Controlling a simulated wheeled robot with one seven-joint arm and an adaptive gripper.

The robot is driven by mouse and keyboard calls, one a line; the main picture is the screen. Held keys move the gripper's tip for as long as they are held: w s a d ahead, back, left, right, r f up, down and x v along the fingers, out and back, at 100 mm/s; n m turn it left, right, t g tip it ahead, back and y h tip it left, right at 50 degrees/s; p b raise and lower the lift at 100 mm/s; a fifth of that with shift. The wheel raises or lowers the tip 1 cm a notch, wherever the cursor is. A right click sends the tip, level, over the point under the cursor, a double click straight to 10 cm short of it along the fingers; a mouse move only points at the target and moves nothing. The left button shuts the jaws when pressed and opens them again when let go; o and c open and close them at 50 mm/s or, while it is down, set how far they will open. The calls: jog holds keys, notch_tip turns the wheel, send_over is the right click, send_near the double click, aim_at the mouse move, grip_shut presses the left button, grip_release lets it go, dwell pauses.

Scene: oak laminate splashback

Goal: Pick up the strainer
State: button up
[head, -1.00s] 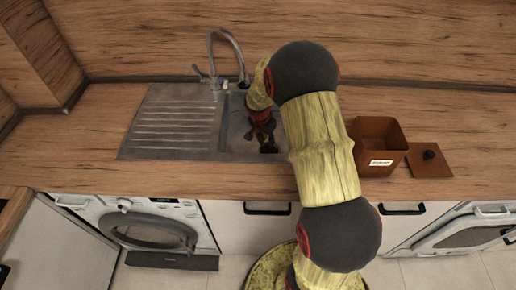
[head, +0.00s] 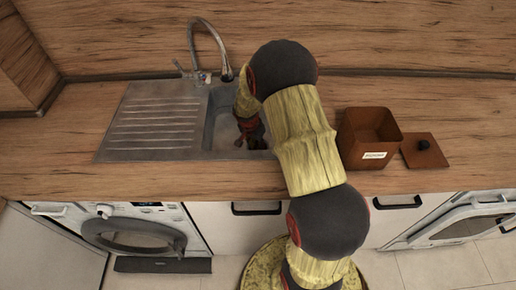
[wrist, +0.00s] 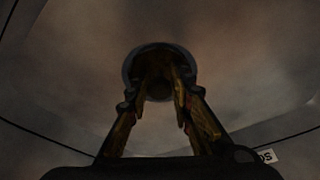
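In the wrist view a round, dark, cup-like piece with a grey rim, which looks like the strainer (wrist: 160,49), lies at the basin floor. It is dim, and I cannot tell it clearly from the drain around it. My gripper (wrist: 163,82) points down at it, its two fingers apart, with tips overlapping the round piece in the picture. I see nothing clearly clamped, and contact cannot be made out. In the head view my gripper (head: 250,135) is inside the sink basin (head: 222,128), and my arm hides the basin's right part.
The tap (head: 222,62) stands behind the basin, close to my arm. The ridged drainboard (head: 152,122) is left. A brown open box (head: 354,150) with a label and its knobbed lid (head: 420,157) stand right of my arm. The front worktop is clear.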

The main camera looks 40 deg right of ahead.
jog(key=shift+c, duration=1.2)
grip_shut()
jog(key=shift+r, duration=0.15)
